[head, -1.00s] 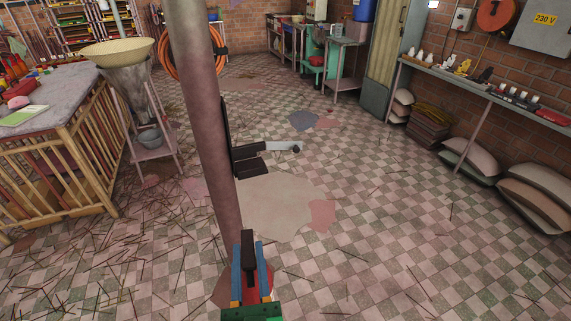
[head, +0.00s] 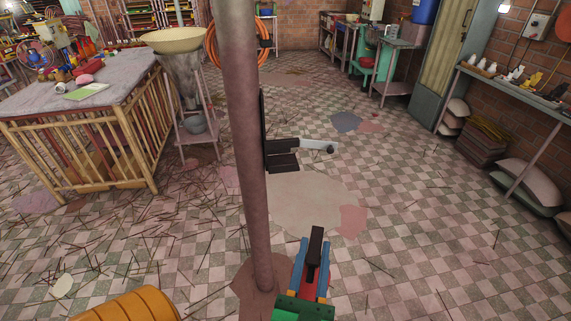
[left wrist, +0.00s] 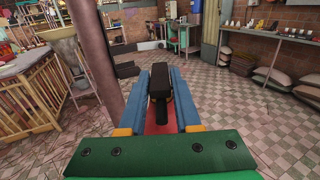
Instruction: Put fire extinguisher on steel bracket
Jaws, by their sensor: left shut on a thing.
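The fire extinguisher (head: 316,245) shows as a black top part with a little red below it; most of its body is hidden under my gripper. My left gripper (head: 313,264), green with blue fingers, is shut on it. In the left wrist view the black top (left wrist: 160,82) stands between the blue fingers. The steel bracket (head: 283,161), a black holder with a grey arm pointing right, is fixed to a brown round post. It is beyond my left gripper and slightly left of it, apart from the extinguisher. It shows partly in the left wrist view (left wrist: 126,70). My right gripper is out of view.
The post (head: 250,150) rises from the floor just left of my left gripper. A slatted wooden crate table (head: 90,140) and a stand with a funnel (head: 188,85) are further left. A shelf (head: 525,105) with sacks below lines the right wall. Checkered floor between is mostly clear.

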